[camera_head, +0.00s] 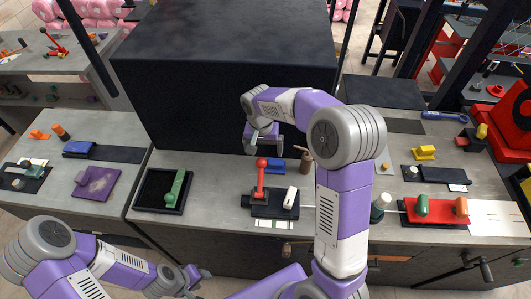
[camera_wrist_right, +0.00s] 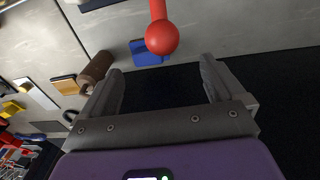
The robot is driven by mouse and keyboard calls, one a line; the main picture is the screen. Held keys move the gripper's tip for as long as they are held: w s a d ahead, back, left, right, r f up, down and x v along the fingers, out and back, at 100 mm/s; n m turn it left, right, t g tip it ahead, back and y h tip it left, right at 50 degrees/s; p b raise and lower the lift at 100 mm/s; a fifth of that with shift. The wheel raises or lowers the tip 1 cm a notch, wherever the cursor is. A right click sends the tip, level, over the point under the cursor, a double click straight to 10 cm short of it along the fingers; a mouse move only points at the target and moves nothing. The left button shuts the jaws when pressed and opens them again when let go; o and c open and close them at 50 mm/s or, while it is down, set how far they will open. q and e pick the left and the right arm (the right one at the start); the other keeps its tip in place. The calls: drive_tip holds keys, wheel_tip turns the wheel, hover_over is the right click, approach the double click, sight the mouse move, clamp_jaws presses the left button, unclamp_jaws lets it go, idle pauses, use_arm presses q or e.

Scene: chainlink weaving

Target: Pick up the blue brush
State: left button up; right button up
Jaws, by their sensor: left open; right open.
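Several blue things show in the head view, and I cannot tell for sure which is the brush. A long blue tool with a narrow handle (camera_head: 444,115) lies at the back right of the counter. A small flat blue piece (camera_head: 247,167) lies below my right gripper (camera_head: 264,148); it also shows in the right wrist view (camera_wrist_right: 148,52), ahead of the fingers. My right gripper is open and empty, above the counter by the black box. My left gripper (camera_head: 192,279) is open and low at the front left, away from the blue things.
A red ball-topped lever (camera_head: 260,178) stands on a black base close by the small blue piece. A brown cylinder (camera_head: 306,162) is to its right. The big black box (camera_head: 225,75) fills the back. A black tray with a green piece (camera_head: 141,193) stands left.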

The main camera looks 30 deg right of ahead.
drive_tip(key=w+d+h, duration=0.1)
drive_tip(key=d, duration=0.2)
hover_over(275, 161)
drive_tip(key=f, duration=0.3)
drive_tip(key=a+f, duration=0.1)
drive_tip(key=shift+s+f, duration=0.15)
drive_tip(key=shift+f, duration=0.25)
drive_tip(key=shift+d+f+p, duration=0.25)
drive_tip(key=shift+f+p, duration=0.05)
drive_tip(key=shift+f, duration=1.2)
drive_tip(key=shift+d+f+p, duration=0.2)
drive_tip(key=shift+f+p, duration=0.05)
drive_tip(key=shift+f, duration=1.25)
drive_tip(key=shift+c, duration=0.4)
drive_tip(key=c, duration=1.1)
drive_tip(key=shift+o, duration=0.2)
drive_tip(key=shift+r, duration=0.15)
